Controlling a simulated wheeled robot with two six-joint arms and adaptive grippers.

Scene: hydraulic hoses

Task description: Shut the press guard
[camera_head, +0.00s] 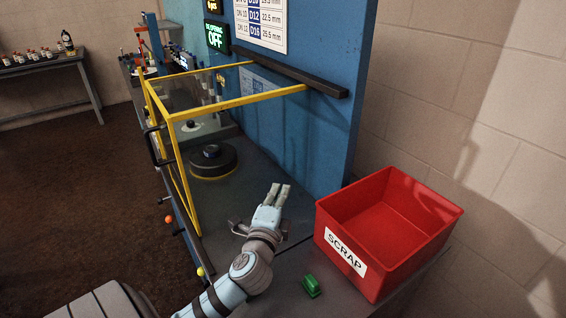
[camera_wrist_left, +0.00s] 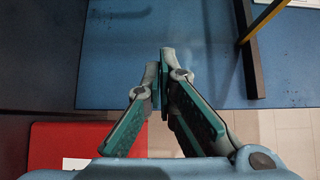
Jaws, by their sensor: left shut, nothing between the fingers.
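The press guard is a yellow frame with clear panels (camera_head: 228,103) in the head view. Its top reaches back to a black rail (camera_head: 290,72) on the blue wall, and its front face hangs over the bench's front edge side. A black handle (camera_head: 157,146) is on that front face. I cannot tell whether the guard is fully shut. My left gripper (camera_head: 279,189) is shut and empty, to the right of the guard and apart from it. In the left wrist view the gripper (camera_wrist_left: 166,58) points at the blue wall, with a yellow bar (camera_wrist_left: 262,22) at upper right. My right gripper is not in view.
A red scrap bin (camera_head: 336,252) stands right of my left arm. A small green part (camera_head: 311,286) lies on the bench before it. A round black die (camera_head: 212,160) sits under the guard. Colored knobs line the bench's front. A bottle-laden table (camera_head: 45,67) is far left.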

